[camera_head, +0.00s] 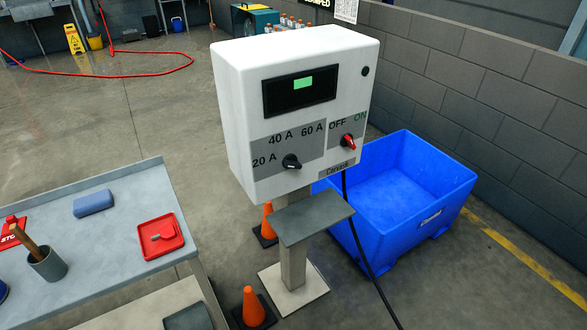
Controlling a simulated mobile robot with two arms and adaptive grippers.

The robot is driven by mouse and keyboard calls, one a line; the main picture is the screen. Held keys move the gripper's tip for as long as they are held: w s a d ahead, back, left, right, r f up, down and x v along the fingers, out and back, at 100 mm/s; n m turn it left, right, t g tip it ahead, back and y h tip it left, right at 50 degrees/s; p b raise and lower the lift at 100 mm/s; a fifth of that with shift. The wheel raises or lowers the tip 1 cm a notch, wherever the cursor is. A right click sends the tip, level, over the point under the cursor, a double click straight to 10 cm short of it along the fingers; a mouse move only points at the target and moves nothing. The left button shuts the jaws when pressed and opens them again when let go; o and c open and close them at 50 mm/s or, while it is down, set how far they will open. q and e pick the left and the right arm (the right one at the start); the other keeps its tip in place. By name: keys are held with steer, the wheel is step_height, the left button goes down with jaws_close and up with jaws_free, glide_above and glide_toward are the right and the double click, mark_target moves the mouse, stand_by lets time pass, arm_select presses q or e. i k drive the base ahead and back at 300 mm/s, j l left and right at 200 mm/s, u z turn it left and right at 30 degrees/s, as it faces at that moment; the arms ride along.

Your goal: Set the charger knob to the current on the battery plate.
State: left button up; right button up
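The charger (240,110) is a white box on a post, with a dark display (300,92) showing a green patch. Its black current knob (291,161) sits below the labels 20 A, 40 A and 60 A. I cannot tell for sure which label the knob points to. A red switch knob (347,142) sits below the OFF and ON labels to the right, its setting unclear. No battery plate can be made out. Neither of my grippers is in view.
A small grey shelf (312,217) juts from the post below the charger. A blue bin (405,195) stands behind right, orange cones (253,308) by the base. A grey table (110,220) at left holds a red tray (160,236) and a cup (47,265). A black cable (358,240) hangs down.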

mark_target(290, 160)
steer(key=z, duration=4.55)
steer(key=k+l+u, duration=0.1)
steer(key=k+l, duration=0.15)
steer(key=i, duration=0.65)
